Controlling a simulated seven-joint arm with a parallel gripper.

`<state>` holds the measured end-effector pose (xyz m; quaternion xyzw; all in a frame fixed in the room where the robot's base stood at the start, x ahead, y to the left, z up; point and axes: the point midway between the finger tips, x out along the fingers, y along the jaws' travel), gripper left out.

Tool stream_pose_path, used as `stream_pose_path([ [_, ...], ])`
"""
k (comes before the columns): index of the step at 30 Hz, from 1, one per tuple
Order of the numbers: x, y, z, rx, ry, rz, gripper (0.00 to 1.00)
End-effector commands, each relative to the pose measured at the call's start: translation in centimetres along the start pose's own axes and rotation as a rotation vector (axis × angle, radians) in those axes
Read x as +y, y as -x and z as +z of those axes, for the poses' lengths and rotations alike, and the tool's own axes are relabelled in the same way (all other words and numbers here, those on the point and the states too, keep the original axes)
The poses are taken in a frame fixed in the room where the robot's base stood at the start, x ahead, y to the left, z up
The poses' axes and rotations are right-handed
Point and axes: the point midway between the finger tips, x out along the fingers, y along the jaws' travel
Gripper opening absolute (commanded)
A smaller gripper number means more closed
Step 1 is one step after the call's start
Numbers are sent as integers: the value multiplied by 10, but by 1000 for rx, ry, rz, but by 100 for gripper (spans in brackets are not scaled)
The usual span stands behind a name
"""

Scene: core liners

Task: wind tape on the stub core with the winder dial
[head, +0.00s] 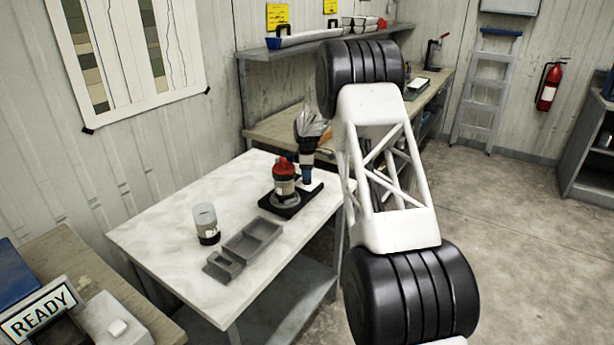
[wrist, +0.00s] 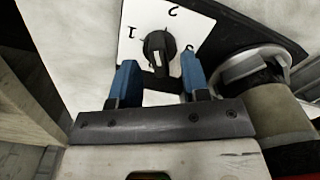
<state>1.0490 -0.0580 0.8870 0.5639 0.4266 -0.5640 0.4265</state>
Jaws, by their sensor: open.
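The winder has a black base (head: 291,205) near the back edge of the white table, and a core (head: 285,182) stands upright on it, with a red top and a pale band. I cannot tell whether this is the stub core. The dial (wrist: 158,52) is a black knob with a pale mark, on a white plate numbered 1 and 2, with a third mark partly hidden. My gripper (wrist: 159,72) is open, its blue fingers on either side of the knob's near end; contact is unclear. My gripper (head: 307,175) hangs just right of the core in the head view.
A pale cylinder with a dark lower band (head: 205,225) stands at the table's left. A grey compartment tray (head: 254,238) lies near the front edge. The core's side (wrist: 275,110) is close right of my fingers. A READY sign (head: 40,310) stands at lower left.

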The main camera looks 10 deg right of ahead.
Motion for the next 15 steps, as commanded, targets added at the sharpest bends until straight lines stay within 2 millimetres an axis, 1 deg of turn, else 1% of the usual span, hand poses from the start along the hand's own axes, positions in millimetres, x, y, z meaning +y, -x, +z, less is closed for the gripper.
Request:
stream_pose_path([
  [3, 0, -9, 0, 0, 0, 0, 43],
  [6, 0, -13, 0, 0, 0, 0, 43],
  [15, 0, -14, 0, 0, 0, 1, 43],
])
